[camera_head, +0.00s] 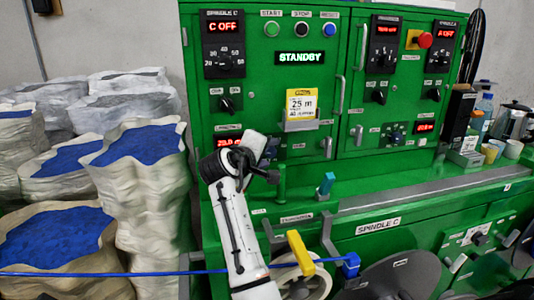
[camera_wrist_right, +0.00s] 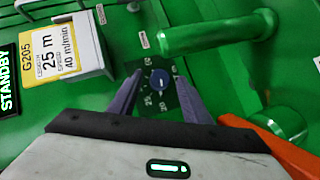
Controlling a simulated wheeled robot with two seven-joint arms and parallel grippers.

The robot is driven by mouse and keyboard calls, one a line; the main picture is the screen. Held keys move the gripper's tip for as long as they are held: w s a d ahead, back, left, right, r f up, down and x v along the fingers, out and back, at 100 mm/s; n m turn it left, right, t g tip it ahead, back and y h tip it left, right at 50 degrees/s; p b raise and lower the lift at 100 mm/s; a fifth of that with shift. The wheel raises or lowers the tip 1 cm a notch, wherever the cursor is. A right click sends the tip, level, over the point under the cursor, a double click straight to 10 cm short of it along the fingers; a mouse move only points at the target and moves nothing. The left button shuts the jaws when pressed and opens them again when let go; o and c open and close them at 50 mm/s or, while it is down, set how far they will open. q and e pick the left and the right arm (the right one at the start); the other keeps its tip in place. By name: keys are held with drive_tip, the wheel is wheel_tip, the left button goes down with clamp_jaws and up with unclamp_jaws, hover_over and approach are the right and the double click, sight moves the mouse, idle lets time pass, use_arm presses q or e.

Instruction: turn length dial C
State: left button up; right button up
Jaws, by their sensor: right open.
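The length dial, a small round blue knob (camera_wrist_right: 159,80) on a dark plate with white numbers, shows in the right wrist view. My right gripper (camera_wrist_right: 158,88) is open there, with one dark finger on each side of the knob; I cannot tell whether either finger touches it. In the head view my right gripper (camera_head: 268,165) is in front of the lower part of the left green panel and hides most of this dial. A red display (camera_head: 229,142) beside it is partly covered. My left gripper is not in view.
A yellow-topped card (camera_head: 301,105) reading 25 m hangs above right of the gripper. A green bar handle (camera_wrist_right: 215,32) lies close to the fingers in the wrist view. The screen (camera_head: 299,58) reads STANDBY. A blue cable (camera_head: 130,273) runs low across the front. Sacks (camera_head: 145,190) stand left.

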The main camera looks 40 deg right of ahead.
drive_tip(key=c, duration=1)
drive_tip(key=shift+c, duration=0.2)
drive_tip(key=shift+y, duration=0.3)
drive_tip(key=shift+s+d+r+m+y, duration=0.1)
drive_tip(key=shift+r+m+y, duration=0.2)
drive_tip(key=shift+m+y, duration=0.6)
drive_tip(key=shift+s+d+r+m+t+y, duration=0.15)
drive_tip(key=shift+m+t+y, duration=0.2)
drive_tip(key=shift+m+y, duration=0.35)
drive_tip(key=shift+d+f+m+t+y, duration=0.1)
drive_tip(key=shift+m+t+y, duration=0.3)
drive_tip(key=shift+y, duration=0.5)
